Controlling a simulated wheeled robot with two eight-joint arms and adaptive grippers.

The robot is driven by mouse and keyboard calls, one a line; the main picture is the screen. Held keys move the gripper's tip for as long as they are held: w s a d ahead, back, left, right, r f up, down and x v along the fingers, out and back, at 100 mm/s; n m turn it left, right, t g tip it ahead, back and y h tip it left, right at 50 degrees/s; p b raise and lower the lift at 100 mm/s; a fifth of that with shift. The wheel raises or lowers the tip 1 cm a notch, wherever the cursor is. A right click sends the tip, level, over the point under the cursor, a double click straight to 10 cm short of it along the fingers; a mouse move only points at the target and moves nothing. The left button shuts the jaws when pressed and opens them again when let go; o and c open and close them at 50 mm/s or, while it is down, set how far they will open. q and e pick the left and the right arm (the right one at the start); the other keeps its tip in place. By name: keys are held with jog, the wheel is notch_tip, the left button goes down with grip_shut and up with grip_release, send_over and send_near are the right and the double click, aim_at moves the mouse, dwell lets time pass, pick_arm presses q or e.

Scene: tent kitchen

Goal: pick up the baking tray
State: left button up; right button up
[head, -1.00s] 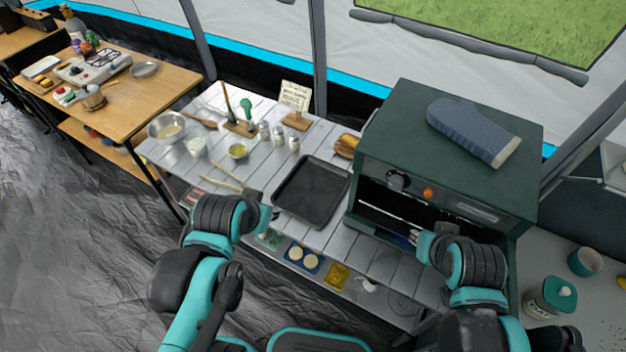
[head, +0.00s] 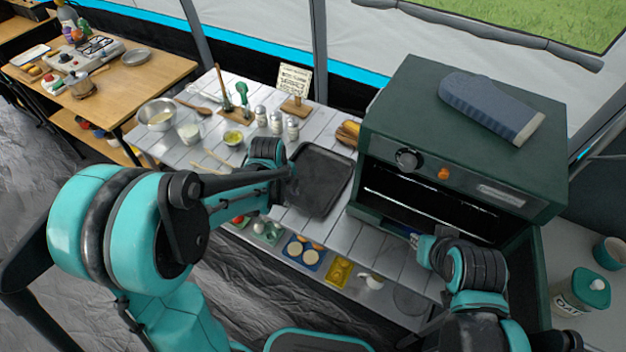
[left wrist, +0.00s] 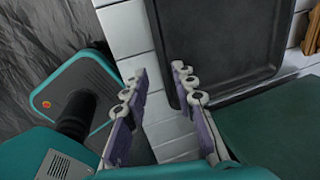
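The baking tray (head: 322,182) is dark, flat and rectangular. It lies on the white slatted table left of the oven, and nothing is on it. My left gripper (head: 288,172) is at the tray's left edge in the head view. In the left wrist view its two fingers (left wrist: 160,72) are apart with nothing between them. The right-hand finger is at the rim of the tray (left wrist: 222,45); I cannot tell whether it touches. My right gripper (head: 414,240) is low at the oven's front opening, and its fingers are mostly hidden.
The green oven (head: 462,130) stands right of the tray with its front open and a blue mitt (head: 490,105) on top. Bowls, shakers (head: 276,122) and a recipe card (head: 295,80) stand behind and left. A lower shelf (head: 330,290) holds several small items.

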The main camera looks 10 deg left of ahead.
aim_at(294, 202)
pick_arm(q)
jog(key=b+x, duration=0.1)
jog(key=x, duration=0.1)
jog(key=w+b+x, duration=0.1)
jog(key=x, duration=0.2)
jog(key=shift+a+f+b, duration=0.1)
jog(key=shift+f+b, duration=0.05)
jog(key=shift+b, duration=0.2)
jog(key=shift+c, duration=0.7)
grip_shut()
